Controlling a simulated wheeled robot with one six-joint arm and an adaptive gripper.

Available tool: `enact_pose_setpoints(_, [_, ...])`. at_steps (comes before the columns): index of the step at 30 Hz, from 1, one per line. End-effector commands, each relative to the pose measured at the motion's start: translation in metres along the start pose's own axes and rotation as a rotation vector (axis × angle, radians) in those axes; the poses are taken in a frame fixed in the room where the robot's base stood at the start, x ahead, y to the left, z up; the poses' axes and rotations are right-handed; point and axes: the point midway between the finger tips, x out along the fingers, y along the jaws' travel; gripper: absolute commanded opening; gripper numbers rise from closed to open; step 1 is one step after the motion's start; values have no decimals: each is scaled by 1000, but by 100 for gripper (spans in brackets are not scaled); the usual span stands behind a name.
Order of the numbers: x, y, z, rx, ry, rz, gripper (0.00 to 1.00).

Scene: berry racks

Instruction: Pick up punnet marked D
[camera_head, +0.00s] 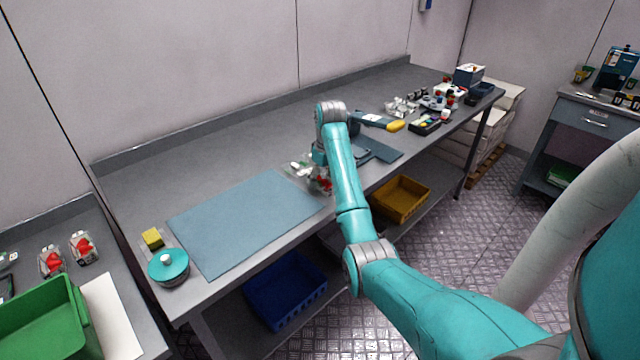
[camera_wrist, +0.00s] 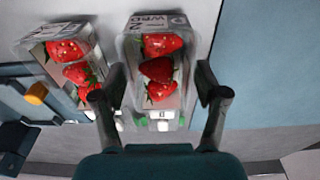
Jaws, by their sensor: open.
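In the wrist view, a clear punnet of red strawberries (camera_wrist: 160,98) lies between the two fingers of my gripper (camera_wrist: 161,84). My gripper is open, with one finger on each side of this punnet; whether they touch it I cannot tell. Its label at the top bears print, but I cannot read for sure which letter marks it. A second strawberry punnet (camera_wrist: 72,62) sits just to the left. In the head view, the red berries (camera_head: 324,185) show beside my arm, which hides much of the punnets and the gripper.
A blue-grey mat (camera_head: 245,220) covers the bench to the left. A yellow-handled tool (camera_head: 394,126) and a dark mat (camera_head: 382,149) lie to the right, with several small items beyond. A teal round container (camera_head: 168,266) stands at the near left corner. Bins sit on the shelf below.

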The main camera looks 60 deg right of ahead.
Motion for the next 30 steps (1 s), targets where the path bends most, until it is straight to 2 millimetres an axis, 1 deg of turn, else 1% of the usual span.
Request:
enact_pose_setpoints(26, [5,0,0,0,0,0,73])
enact_pose_setpoints(27, [5,0,0,0,0,0,63])
enact_pose_setpoints(29, [5,0,0,0,0,0,48])
enact_pose_setpoints(30, [5,0,0,0,0,0,38])
